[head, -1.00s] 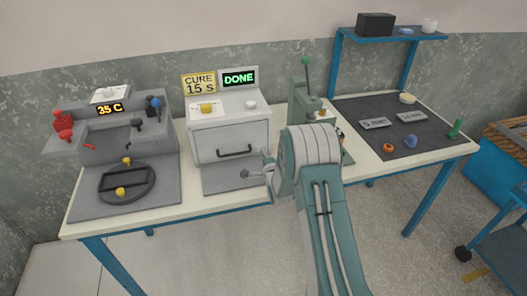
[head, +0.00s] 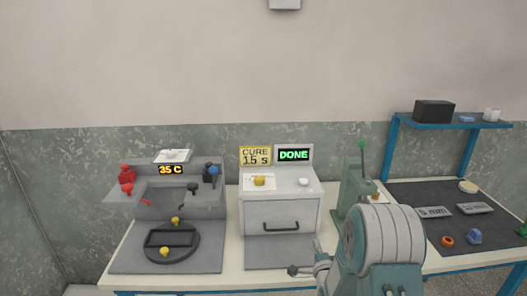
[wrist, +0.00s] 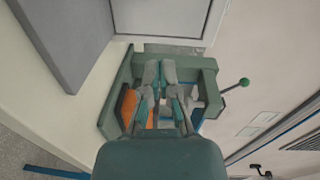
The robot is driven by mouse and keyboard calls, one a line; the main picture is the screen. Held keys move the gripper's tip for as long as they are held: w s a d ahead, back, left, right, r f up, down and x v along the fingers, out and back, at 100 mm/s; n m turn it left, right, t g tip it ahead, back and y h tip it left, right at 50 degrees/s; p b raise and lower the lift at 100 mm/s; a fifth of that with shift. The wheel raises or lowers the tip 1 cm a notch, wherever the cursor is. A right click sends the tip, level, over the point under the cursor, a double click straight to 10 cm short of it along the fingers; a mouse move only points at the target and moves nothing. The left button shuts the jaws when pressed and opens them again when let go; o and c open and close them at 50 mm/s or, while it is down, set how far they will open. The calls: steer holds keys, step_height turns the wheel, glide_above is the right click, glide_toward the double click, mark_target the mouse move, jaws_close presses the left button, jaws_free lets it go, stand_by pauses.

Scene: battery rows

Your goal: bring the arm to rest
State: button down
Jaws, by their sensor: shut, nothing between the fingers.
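My gripper (wrist: 160,75) shows in the wrist view with its two fingers drawn together and nothing held between them. Behind the fingers is the green press (wrist: 207,85), with an orange part (wrist: 128,107) beside them. I cannot tell how far the fingers are from the press. In the head view my grey-green arm (head: 385,245) rises at the lower right, in front of the green press (head: 350,195). Only a small part of the gripper end shows there, left of the arm; its fingertips are not clear.
A white oven (head: 282,215) with a closed front stands left of the press, under a DONE sign (head: 293,155). A grey station (head: 150,200) reading 35 C is at the left. A dark mat (head: 440,190) with small parts lies at the right, below a blue shelf (head: 460,122).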

steer(key=s+a+r+n+g, duration=0.1)
steer(key=s+r+n+g, duration=0.3)
steer(key=r, duration=0.4)
steer(key=s+a+r+n+g, duration=0.1)
steer(key=s+r+n, duration=0.3)
steer(key=s+r, duration=0.3)
steer(key=s+a+r+n+g, duration=0.1)
steer(key=s+r+n+g, duration=0.1)
steer(key=s, duration=1.1)
steer(key=s+a+r+n+g, duration=0.2)
steer(key=s+n, duration=0.5)
steer(key=s, duration=0.5)
steer(key=r+g, duration=0.1)
steer(key=g, duration=0.1)
steer(key=shift+s+g, duration=0.3)
steer(key=shift+s, duration=0.1)
steer(key=shift+a, duration=0.1)
